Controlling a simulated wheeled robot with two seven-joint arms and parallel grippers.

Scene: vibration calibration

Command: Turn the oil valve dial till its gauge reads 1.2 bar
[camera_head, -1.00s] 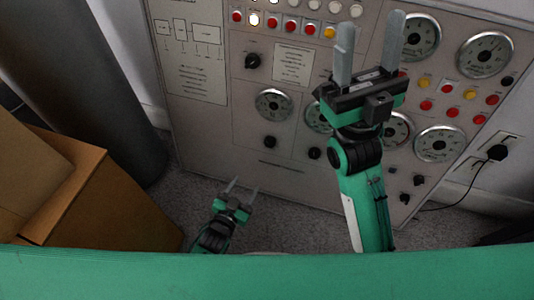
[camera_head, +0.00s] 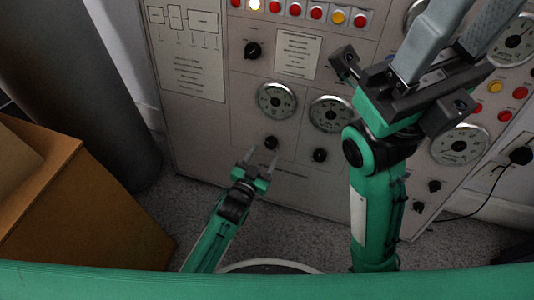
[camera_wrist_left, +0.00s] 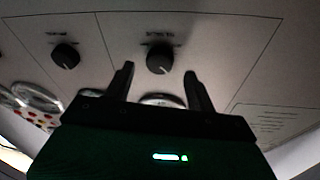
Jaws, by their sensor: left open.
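The grey control panel carries round gauges above small black dials; the labels are too small to read, so I cannot tell which is the oil valve dial. My left gripper (camera_head: 262,164) is open just in front of and below a black dial (camera_head: 271,143), under a round gauge (camera_head: 276,100). In the left wrist view a black dial (camera_wrist_left: 160,58) shows between and beyond the open fingers (camera_wrist_left: 160,85), apart from them. Another dial (camera_wrist_left: 65,57) is to its left. My right gripper (camera_head: 458,38) is open, high in front of the panel's right side. The gauge readings are not legible.
A second gauge (camera_head: 331,114) and dial (camera_head: 320,155) sit to the right of the first pair. A cardboard box (camera_head: 50,205) stands at the left beside a dark cylinder (camera_head: 75,90). A black plug and cable (camera_head: 521,156) are at the right.

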